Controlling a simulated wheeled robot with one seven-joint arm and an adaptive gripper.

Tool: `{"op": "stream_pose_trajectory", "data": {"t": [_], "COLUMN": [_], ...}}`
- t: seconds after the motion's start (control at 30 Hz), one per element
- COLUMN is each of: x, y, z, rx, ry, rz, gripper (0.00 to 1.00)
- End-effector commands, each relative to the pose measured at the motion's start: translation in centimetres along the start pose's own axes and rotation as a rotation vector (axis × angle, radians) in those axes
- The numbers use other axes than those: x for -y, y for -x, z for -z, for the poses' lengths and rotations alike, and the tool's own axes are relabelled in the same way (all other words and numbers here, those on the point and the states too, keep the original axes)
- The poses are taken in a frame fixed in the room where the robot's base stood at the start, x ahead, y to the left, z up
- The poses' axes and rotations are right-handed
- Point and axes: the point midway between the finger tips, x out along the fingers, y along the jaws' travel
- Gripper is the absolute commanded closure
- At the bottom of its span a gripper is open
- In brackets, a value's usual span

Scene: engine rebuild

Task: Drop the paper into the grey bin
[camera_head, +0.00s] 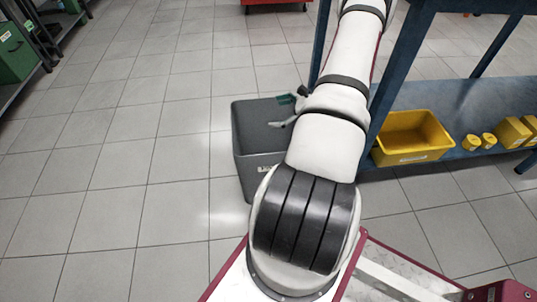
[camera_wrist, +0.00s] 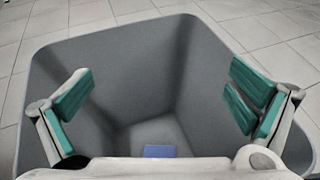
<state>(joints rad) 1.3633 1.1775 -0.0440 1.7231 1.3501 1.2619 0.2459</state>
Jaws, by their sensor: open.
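The grey bin (camera_head: 250,150) stands on the floor left of the blue workbench, partly hidden by my arm. In the wrist view its wall (camera_wrist: 110,55) surrounds most of the picture, and I look down into it. My gripper (camera_wrist: 162,95) is over the bin's opening, its green-padded fingers wide apart with nothing between them. In the head view a green pad (camera_head: 286,99) shows at the bin's rim beside my arm. A small blue flat rectangle (camera_wrist: 158,151) lies at the bottom of the bin, partly cut off by my gripper's body. I cannot tell whether it is the paper.
A yellow bin (camera_head: 410,138) and smaller yellow pieces (camera_head: 487,140) sit on the workbench's lower shelf (camera_head: 470,100), right of my arm. A blue workbench leg (camera_head: 390,70) stands close to my arm. The tiled floor on the left is clear.

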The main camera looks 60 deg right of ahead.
Motion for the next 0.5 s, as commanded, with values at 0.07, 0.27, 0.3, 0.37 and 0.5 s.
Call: {"op": "stream_pose_trajectory", "data": {"t": [0.07, 0.27, 0.3, 0.37, 0.5], "x": [0.1, 0.1, 0.1, 0.1, 0.1], "y": [0.6, 2.0, 2.3, 2.6, 3.1], "z": [-1.4, -4.9, -5.5, -6.3, -7.5], "rx": [0.000, 0.000, 0.000, 0.000, -0.001], "ry": [0.003, 0.004, 0.005, 0.003, 0.003], "rz": [0.002, 0.002, 0.002, 0.001, 0.001], "gripper": [0.00, 0.00, 0.00, 0.00, 0.00]}}
